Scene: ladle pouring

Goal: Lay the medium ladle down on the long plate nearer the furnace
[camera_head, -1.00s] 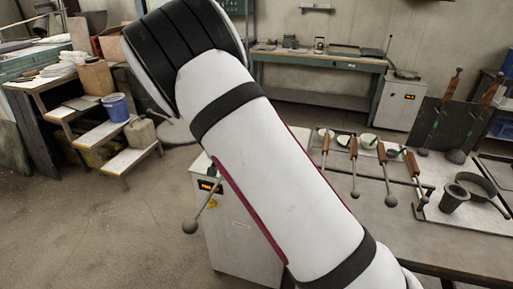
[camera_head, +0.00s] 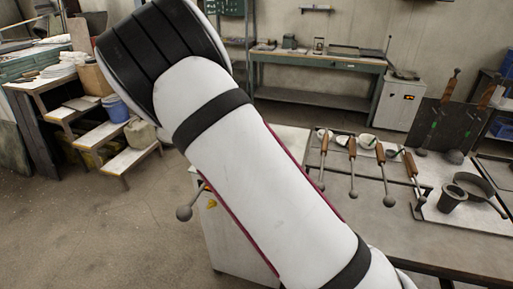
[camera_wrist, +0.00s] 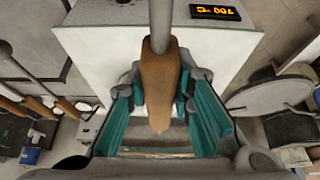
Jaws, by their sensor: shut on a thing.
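My gripper (camera_wrist: 160,78) is shut on the brown wooden handle of a ladle (camera_wrist: 158,103) in the wrist view. Its grey metal shaft runs up out of the top of that view. In the head view my arm hides the gripper and handle; a shaft with a round grey end (camera_head: 185,213), apparently this ladle's, sticks out left of the arm, in front of the white cabinet. I cannot tell its size from these views. A white cabinet with an orange display (camera_wrist: 214,13) lies below the gripper; whether it is the furnace is unclear. I cannot identify the long plate.
Several similar wooden-handled ladles (camera_head: 382,157) lie on the table at right, beside a dark cup (camera_head: 452,199) and a ring-shaped pan (camera_head: 478,186) on a light tray. Steps with a blue bucket (camera_head: 116,108) stand at left. Floor between is clear.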

